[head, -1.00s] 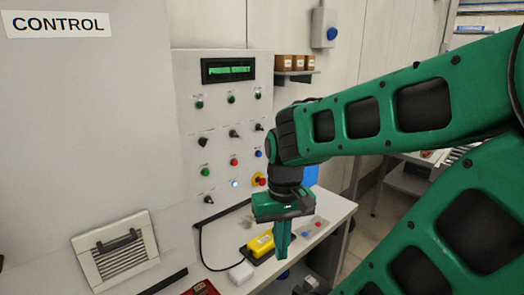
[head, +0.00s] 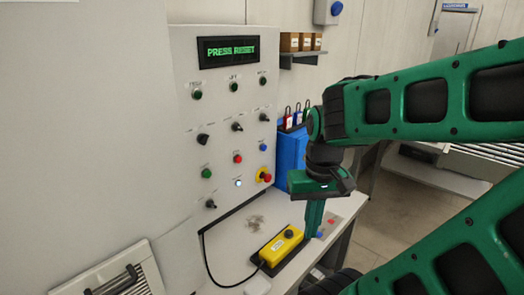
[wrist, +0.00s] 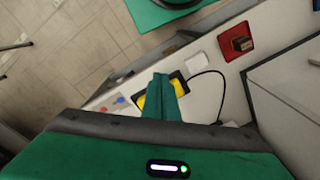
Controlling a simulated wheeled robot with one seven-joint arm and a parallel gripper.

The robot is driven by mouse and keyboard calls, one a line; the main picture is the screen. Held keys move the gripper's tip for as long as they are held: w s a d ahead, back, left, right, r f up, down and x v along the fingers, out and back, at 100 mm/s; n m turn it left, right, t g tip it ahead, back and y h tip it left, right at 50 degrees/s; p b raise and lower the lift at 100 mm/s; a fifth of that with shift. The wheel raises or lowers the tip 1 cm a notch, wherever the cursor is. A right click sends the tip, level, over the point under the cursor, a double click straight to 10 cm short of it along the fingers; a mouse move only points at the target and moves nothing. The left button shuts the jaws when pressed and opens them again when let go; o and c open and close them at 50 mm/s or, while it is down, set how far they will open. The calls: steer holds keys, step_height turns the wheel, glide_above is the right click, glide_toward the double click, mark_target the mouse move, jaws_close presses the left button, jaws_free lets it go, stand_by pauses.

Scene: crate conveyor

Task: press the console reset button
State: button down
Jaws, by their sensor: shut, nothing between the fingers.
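The grey console panel (head: 222,140) stands left of centre in the head view, and its display (head: 230,50) reads PRESS RESET. Below it are a lit white button (head: 238,183), a blue button (head: 263,147), a red button (head: 238,158), a green button (head: 207,173) and a red emergency stop (head: 265,176) on yellow. Their labels are too small to read, so I cannot tell which is reset. My gripper (head: 312,230) is shut and empty, pointing down over the bench, right of the panel and apart from it. Its fingers show in the wrist view (wrist: 164,84).
A yellow pendant box (head: 280,246) with a black button and cable lies on the bench (head: 222,262) near my fingers. A blue bin (head: 291,150) stands behind my gripper. A shelf with small boxes (head: 300,42) is above. A red tray (wrist: 237,41) shows in the wrist view.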

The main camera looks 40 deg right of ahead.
mark_target(264, 148)
steer(key=w+d+t, duration=0.4)
steer(key=w+d, duration=0.5)
steer(key=w, duration=0.3)
steer(key=w+d+r+t, duration=0.1)
steer(key=w+d+t, duration=0.3)
steer(key=w+d, duration=0.6)
steer(key=w, duration=0.2)
steer(key=shift+w+m+t, duration=0.3)
steer(key=shift+w, duration=0.05)
steer(key=shift+w+r, duration=0.1)
steer(key=shift+w, duration=0.05)
steer(key=w+a, duration=0.1)
steer(key=w, duration=0.7)
steer(key=shift+w, duration=0.2)
steer(key=shift+w, duration=0.1)
stand_by(0.3)
steer(key=shift+w+a, duration=0.1)
steer(key=shift+w, duration=0.2)
